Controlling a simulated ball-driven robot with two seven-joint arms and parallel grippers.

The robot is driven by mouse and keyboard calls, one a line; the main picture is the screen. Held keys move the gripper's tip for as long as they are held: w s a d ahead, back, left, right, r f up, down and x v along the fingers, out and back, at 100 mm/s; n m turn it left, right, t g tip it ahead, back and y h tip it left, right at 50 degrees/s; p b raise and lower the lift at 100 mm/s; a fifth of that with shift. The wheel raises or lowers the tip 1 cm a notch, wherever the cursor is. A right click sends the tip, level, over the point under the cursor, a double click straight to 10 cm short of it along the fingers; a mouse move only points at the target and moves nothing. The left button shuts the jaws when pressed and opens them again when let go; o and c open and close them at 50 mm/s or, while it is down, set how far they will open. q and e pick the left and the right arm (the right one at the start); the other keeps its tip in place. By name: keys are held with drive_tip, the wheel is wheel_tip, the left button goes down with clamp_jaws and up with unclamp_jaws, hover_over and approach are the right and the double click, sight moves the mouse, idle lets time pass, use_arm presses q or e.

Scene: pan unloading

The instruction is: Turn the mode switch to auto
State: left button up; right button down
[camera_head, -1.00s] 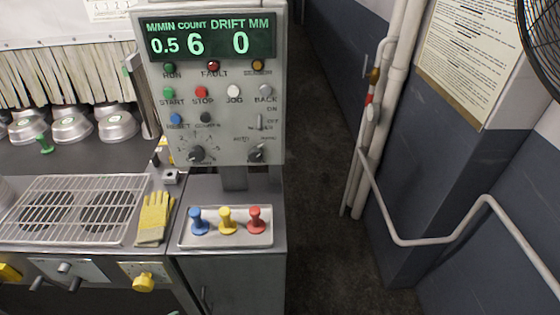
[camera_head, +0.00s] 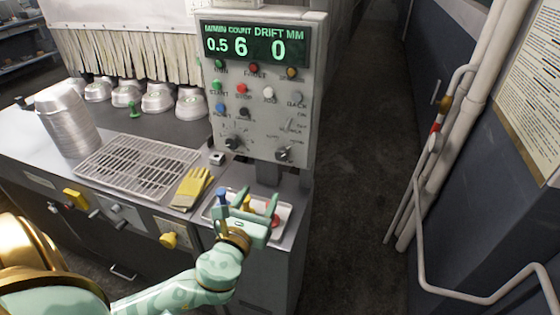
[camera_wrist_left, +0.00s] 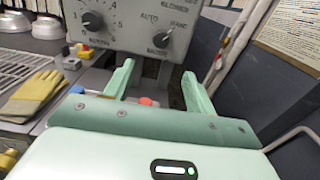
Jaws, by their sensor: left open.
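The mode switch (camera_head: 284,153) is a dark knob at the lower right of the grey control panel (camera_head: 253,130). In the left wrist view the mode switch (camera_wrist_left: 162,39) has AUTO marked to its upper left and another label to its upper right; its pointer leans to the upper right. My left gripper (camera_head: 250,203) is open and empty, below the panel and in front of the tray of coloured pegs. In the left wrist view its two fingers (camera_wrist_left: 158,80) are spread and point toward the panel, below the switch and apart from it. My right gripper is not in view.
A tray (camera_head: 287,207) with blue, yellow and red pegs lies under the panel, partly hidden by my gripper. Yellow gloves (camera_head: 193,187), a wire rack (camera_head: 135,163) and stacked pans (camera_head: 68,120) are to the left. Another knob (camera_head: 233,143) is left of the switch. The aisle floor (camera_head: 350,200) is clear.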

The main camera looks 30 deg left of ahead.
sight(281, 158)
use_arm(q)
drive_tip(key=x, duration=1.4)
drive_tip(key=shift+w+d, duration=0.1)
drive_tip(key=shift+w, duration=0.05)
drive_tip(key=c, duration=1)
